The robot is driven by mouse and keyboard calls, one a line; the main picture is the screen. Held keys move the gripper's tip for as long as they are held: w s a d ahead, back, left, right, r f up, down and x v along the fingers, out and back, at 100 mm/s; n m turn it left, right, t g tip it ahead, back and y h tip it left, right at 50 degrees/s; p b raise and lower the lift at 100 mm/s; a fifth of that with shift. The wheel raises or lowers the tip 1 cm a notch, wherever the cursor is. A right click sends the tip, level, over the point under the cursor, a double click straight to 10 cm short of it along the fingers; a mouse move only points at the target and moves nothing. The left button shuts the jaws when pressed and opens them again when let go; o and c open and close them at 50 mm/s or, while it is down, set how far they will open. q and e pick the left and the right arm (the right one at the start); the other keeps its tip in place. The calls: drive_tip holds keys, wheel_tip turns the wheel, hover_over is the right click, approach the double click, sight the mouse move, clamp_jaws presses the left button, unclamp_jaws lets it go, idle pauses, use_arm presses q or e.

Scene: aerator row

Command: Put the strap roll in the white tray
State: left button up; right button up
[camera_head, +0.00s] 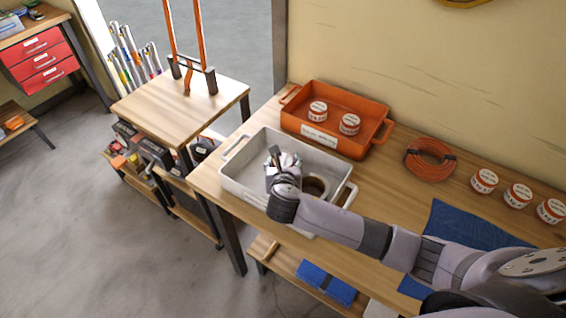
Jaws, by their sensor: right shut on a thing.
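The white tray (240,187) stands at the left end of the wooden workbench. My right gripper (284,172) is over the tray, inside its outline. It is shut on the strap roll (318,186), a brown ring with a dark hole, which shows just right of the hand. The hand and wrist hide part of the roll and the contact. I cannot tell whether the roll touches the tray floor. My left gripper is not in view.
An orange tray (361,145) with two labelled tins stands behind the white tray. To the right are an orange coil (430,160), several tins (517,196) and a blue cloth (470,228). A smaller wooden table (180,108) stands left.

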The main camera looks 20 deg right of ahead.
drive_tip(key=o, duration=1.3)
drive_tip(key=shift+f, duration=0.1)
drive_tip(key=shift+r, duration=0.2)
drive_tip(key=v, duration=1.2)
drive_tip(key=shift+b, duration=0.4)
